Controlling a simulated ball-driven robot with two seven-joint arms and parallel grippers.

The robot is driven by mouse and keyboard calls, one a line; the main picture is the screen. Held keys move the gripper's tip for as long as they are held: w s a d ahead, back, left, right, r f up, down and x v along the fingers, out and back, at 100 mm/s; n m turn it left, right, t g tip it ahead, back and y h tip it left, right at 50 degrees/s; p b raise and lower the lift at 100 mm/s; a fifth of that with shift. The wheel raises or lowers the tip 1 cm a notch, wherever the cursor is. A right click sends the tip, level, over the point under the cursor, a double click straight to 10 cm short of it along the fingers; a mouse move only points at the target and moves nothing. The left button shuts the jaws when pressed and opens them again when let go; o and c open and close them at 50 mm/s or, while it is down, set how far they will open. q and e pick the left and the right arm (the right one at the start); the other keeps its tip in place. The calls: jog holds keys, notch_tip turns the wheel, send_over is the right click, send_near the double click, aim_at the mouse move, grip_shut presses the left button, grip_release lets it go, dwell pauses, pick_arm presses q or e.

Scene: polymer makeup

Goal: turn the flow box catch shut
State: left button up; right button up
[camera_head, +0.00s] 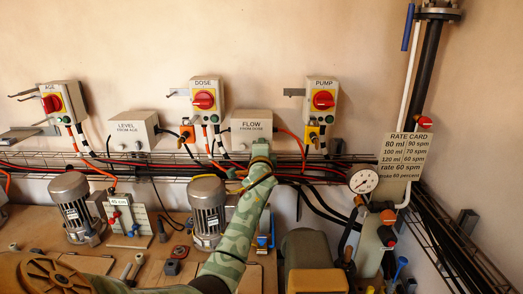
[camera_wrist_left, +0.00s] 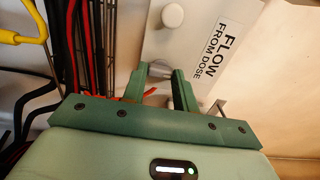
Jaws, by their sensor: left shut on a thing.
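The flow box (camera_head: 251,124) is a pale wall box labelled "FLOW FROM DOSE". In the left wrist view its face (camera_wrist_left: 199,22) fills the upper middle, turned on its side by the camera. My left gripper (camera_head: 260,148) reaches up to the box's lower edge. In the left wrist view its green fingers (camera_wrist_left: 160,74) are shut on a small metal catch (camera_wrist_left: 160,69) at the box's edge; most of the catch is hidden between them. A pale round knob (camera_wrist_left: 172,15) sits on the box face, clear of the fingers. My right gripper is not in view.
A wire cable tray (camera_head: 345,160) with black and red cables runs along the wall just below the boxes. The DOSE switch box (camera_head: 206,89) is up to the left, the PUMP box (camera_head: 322,84) to the right. Grey motors (camera_head: 207,203) stand on the bench below.

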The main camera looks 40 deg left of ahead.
pick_arm(q)
jog(key=shift+f, duration=0.15)
jog(key=o, duration=1)
jog(key=p+v, duration=0.1)
jog(key=v, duration=1.5)
jog(key=shift+s+d, duration=0.1)
jog(key=shift+s, duration=0.1)
